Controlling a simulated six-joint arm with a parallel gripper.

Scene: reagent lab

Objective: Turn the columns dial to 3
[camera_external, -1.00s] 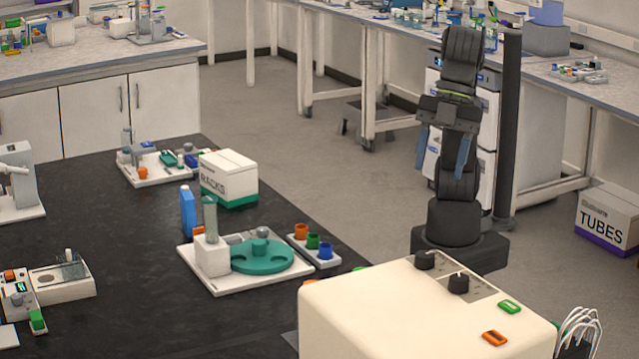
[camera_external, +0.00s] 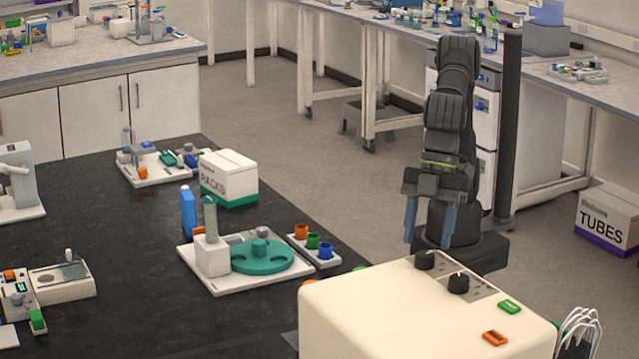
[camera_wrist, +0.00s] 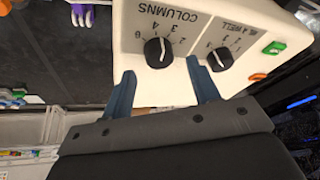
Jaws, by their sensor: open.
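The columns dial (camera_wrist: 158,52) is a round black knob with a white pointer line on a grey label plate. It shows upside down in the wrist view, with the numbers 2, 3, 4 and 6 around it. The line runs nearly upright in the picture; I cannot tell exactly which number it marks. In the external view the dial (camera_external: 425,260) is the rear knob on the cream box (camera_external: 400,315). My gripper (camera_external: 429,238) is open and empty, pointing down above and behind this dial. Its two blue fingers (camera_wrist: 161,78) straddle the dial's column in the wrist view, apart from it.
A second black dial (camera_wrist: 220,59) sits beside the columns dial, also on the box (camera_external: 459,283). A green button (camera_external: 509,306) and an orange button (camera_external: 494,338) lie near it. A teal rotor stand (camera_external: 262,258) and tube holders (camera_external: 313,242) stand left of the box.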

